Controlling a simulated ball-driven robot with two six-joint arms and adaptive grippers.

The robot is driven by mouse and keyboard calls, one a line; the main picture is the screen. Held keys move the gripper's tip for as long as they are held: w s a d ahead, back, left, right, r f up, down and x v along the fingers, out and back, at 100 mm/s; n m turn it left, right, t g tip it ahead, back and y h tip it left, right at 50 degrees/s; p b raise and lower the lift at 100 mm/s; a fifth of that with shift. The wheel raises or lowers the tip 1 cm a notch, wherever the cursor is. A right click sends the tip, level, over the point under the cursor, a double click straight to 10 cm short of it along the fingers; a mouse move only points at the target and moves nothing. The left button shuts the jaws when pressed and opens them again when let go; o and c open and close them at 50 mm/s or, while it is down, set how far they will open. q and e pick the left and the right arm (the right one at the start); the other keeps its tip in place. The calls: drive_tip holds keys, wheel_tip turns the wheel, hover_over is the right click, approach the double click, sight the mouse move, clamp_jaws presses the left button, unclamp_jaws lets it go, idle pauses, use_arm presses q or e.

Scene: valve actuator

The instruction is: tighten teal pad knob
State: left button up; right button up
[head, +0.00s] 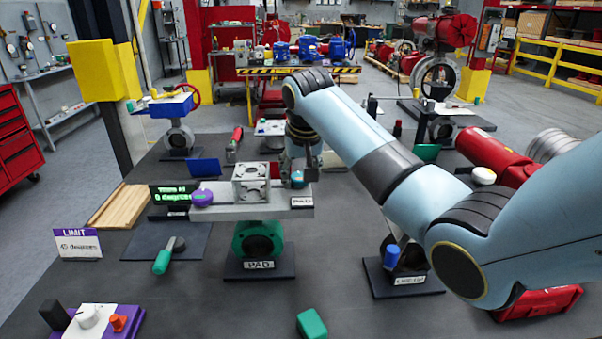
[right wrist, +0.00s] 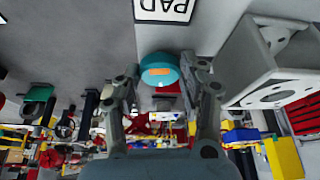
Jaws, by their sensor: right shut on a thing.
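The teal knob (head: 298,180) sits at the right end of a grey plate (head: 233,213), by a small PAD label (head: 302,202). In the right wrist view the teal knob (right wrist: 160,68) shows an orange mark and lies between my fingertips. My right gripper (right wrist: 160,76) is shut on it, with a finger on each side. In the head view my right arm reaches over from the right and partly hides the knob. The plate stands on a green valve body (head: 257,238) with another PAD label. My left gripper is not in view.
A purple knob (head: 202,197) is at the plate's left end, and a grey metal bracket (head: 250,181) rises between the knobs. A dark display (head: 173,194) and a purple LIMIT sign (head: 78,244) stand to the left. A green-handled tool (head: 165,256) lies in front of them.

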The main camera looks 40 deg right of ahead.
drive_tip(key=shift+w+m, duration=0.1)
drive_tip(key=shift+m, duration=0.5)
drive_tip(key=shift+r+h, duration=0.1)
drive_tip(key=shift+h, duration=0.2)
drive_tip(key=o, duration=1.2)
drive_tip(key=shift+c, duration=0.2)
drive_tip(key=v, duration=1.1)
drive_tip(key=shift+r, duration=0.4)
drive_tip(key=shift+a+f, duration=0.1)
drive_tip(key=shift+a, duration=0.05)
